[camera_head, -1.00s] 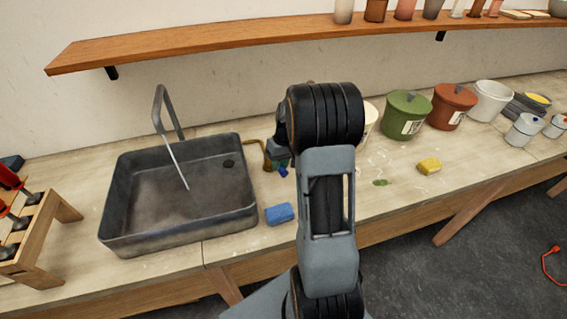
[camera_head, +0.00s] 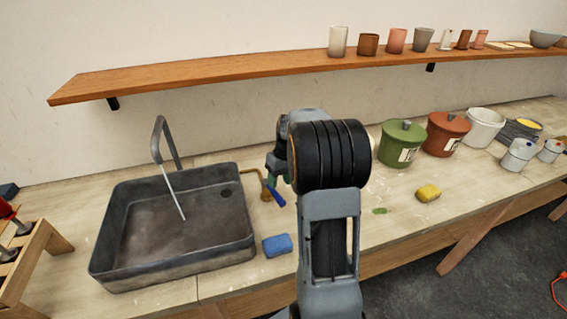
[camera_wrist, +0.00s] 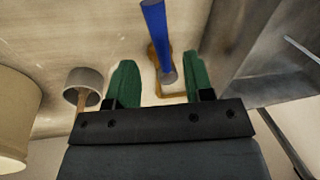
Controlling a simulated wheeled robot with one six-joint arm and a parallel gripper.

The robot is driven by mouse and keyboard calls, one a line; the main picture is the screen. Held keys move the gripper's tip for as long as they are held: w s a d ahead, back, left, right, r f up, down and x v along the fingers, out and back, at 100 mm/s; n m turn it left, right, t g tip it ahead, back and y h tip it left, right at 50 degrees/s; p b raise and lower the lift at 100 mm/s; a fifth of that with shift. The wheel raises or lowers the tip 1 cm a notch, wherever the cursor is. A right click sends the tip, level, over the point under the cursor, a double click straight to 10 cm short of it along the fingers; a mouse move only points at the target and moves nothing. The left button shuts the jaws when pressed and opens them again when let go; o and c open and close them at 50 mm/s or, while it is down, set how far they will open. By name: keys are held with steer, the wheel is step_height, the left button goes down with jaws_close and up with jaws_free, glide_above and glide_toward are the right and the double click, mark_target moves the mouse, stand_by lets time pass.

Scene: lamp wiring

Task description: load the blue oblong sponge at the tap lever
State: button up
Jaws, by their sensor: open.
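The blue oblong sponge (camera_head: 277,245) lies on the bench just right of the sink's front corner. The brass tap (camera_head: 262,185) with its blue lever (camera_head: 277,196) stands on the bench right of the sink. In the wrist view the blue lever (camera_wrist: 156,35) shows between the green fingers of my gripper (camera_wrist: 160,68). The fingers are apart with nothing clamped. I cannot tell how near they are to the lever. In the head view my arm hides most of the gripper. The sponge does not show in the wrist view.
A dark sink (camera_head: 175,225) with a tall spout fills the bench's left part. A yellow sponge (camera_head: 428,193) lies farther right. Green (camera_head: 401,145) and red-brown (camera_head: 446,133) lidded pots stand at the back. A wooden rack (camera_head: 30,255) is at far left.

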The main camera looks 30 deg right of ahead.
step_height(320, 180, up, 8)
steer(key=d, duration=0.1)
steer(key=shift+d, duration=0.3)
stand_by(0.5)
steer(key=s+a+t+h, duration=0.2)
steer(key=s+a+t, duration=0.2)
steer(key=s+a, duration=1.1)
steer(key=a, duration=0.3)
steer(key=shift+s+a+f+n, duration=0.15)
steer(key=shift+f+n, duration=0.15)
steer(key=shift+c, duration=0.4)
steer(key=shift+a, duration=0.15)
